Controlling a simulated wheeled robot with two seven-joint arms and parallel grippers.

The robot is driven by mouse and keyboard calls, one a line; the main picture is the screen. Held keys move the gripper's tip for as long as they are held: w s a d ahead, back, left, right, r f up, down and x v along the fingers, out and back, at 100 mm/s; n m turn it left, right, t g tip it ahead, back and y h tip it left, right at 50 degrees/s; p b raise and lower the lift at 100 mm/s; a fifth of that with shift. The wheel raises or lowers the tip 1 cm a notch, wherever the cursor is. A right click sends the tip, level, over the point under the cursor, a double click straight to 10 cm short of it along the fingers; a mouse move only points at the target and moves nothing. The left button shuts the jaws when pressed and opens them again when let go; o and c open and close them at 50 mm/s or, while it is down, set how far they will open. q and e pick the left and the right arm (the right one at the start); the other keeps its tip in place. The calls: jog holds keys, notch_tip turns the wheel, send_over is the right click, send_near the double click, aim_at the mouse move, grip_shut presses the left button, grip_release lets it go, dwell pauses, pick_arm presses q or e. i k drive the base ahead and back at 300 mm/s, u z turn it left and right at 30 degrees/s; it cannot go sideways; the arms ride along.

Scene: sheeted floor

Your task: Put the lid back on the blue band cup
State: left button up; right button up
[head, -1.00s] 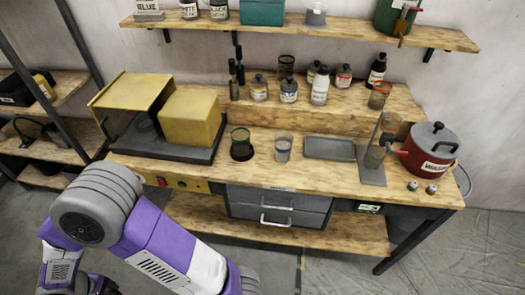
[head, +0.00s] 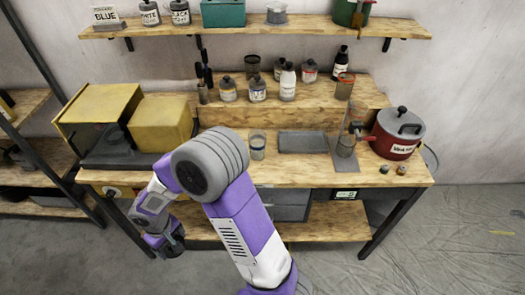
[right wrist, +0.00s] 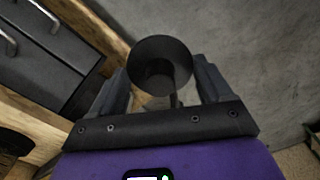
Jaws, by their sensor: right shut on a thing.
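A clear cup with a bluish-grey band (head: 257,146) stands upright on the bench, left of the grey tray; its band is too small to read surely. My right arm reaches left and down in the head view. Its gripper (head: 172,243) is low in front of the bench, with a dark part at its end. In the right wrist view my right gripper (right wrist: 162,88) is shut on a dark, round, hollow piece (right wrist: 160,68) with its open side facing the camera. I cannot tell if this is the lid. My left gripper is out of view.
A grey tray (head: 302,142), a red pot (head: 397,134) and a yellow machine (head: 98,118) stand on the bench. Bottles and an orange-banded cup (head: 345,87) stand on the raised shelf. Drawers (right wrist: 45,50) are close to my right gripper. Floor is clear at right.

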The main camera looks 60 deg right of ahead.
aim_at(257, 138)
jog(key=z, duration=1.8)
